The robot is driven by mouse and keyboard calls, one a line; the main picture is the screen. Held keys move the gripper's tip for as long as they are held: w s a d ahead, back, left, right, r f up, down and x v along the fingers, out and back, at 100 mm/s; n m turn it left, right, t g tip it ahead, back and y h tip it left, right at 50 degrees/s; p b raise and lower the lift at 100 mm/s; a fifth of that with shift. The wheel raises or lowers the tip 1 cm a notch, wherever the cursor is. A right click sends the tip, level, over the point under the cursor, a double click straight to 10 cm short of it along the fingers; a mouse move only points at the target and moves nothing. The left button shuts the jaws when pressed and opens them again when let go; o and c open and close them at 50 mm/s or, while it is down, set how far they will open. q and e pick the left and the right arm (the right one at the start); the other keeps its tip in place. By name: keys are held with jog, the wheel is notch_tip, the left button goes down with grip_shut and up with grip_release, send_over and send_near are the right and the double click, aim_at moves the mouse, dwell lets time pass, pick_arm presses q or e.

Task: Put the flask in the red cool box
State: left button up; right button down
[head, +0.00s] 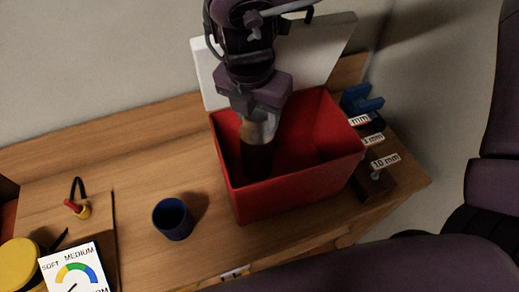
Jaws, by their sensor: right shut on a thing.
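The red cool box (290,198) stands open on the wooden counter, with its white lid (214,73) tilted up behind it. My right gripper (260,122) comes from above and points down into the box. It is shut on the flask (257,158), a dark cylinder with a lighter top, which is upright and inside the box opening near its left side. I cannot tell whether the flask's base touches the box floor. My left gripper is not in view.
A dark blue cup (172,219) stands left of the box. A dial card (75,270), a yellow round thing (18,264) and a small red-and-yellow item (77,209) lie at the left. Labelled items (385,160) and a blue holder (360,100) sit right of the box.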

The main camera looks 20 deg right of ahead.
aim_at(257, 150)
notch_tip(257, 150, down, 8)
jog(key=shift+w+r, duration=0.1)
jog(key=shift+r, duration=0.15)
notch_tip(257, 150, down, 3)
jog(key=shift+r, duration=0.1)
jog(key=shift+f+p, duration=0.3)
jog(key=shift+f, duration=0.2)
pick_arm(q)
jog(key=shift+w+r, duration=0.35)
pick_arm(e)
jog(key=shift+f, duration=0.15)
jog(key=c, duration=0.7)
grip_release()
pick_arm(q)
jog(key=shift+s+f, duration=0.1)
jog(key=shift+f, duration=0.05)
pick_arm(e)
jog(key=shift+o, duration=0.2)
